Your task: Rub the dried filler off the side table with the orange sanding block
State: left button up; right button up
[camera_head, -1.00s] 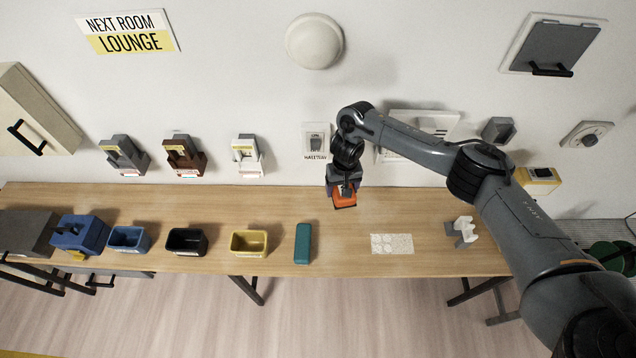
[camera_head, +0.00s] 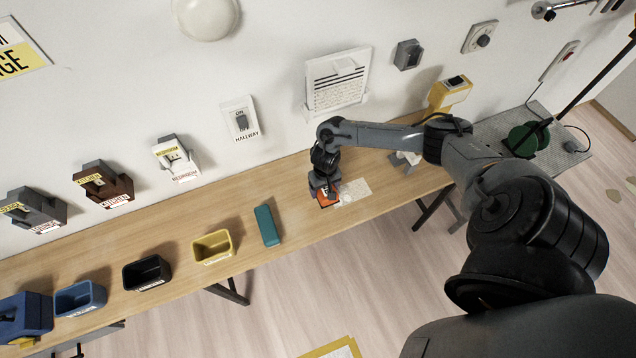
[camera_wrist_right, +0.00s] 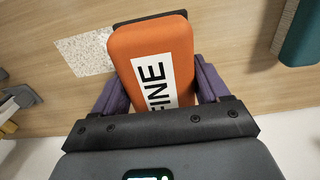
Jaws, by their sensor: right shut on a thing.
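The orange sanding block (camera_head: 326,201), marked FINE, is held in my right gripper (camera_head: 325,188) over the wooden side table (camera_head: 300,218). In the right wrist view the block (camera_wrist_right: 150,45) sits between the purple fingers of the gripper (camera_wrist_right: 155,95), which are shut on its sides. The pale speckled filler patch (camera_head: 357,189) lies on the tabletop just right of the block, partly hidden behind it. The patch (camera_wrist_right: 84,50) also shows left of the block in the right wrist view. I cannot tell whether the block touches the table. My left gripper is out of view.
A teal block (camera_head: 267,226) lies left of my right gripper. Yellow (camera_head: 213,247), black (camera_head: 147,274) and blue (camera_head: 80,298) bins stand further left. A small grey-white holder (camera_head: 404,160) is beyond the patch, near my forearm. Switches and a notice (camera_head: 338,82) are on the wall.

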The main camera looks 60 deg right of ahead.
dwell(0.3)
jog(key=shift+r+p, duration=0.15)
jog(key=shift+p, duration=0.35)
jog(key=shift+f, duration=0.3)
jog(key=shift+f+b, duration=1.5)
jog(key=shift+f, duration=1.55)
jog(key=shift+f, duration=0.35)
jog(key=shift+w+f, duration=0.1)
jog(key=shift+f, duration=0.3)
jog(key=shift+f, duration=0.4)
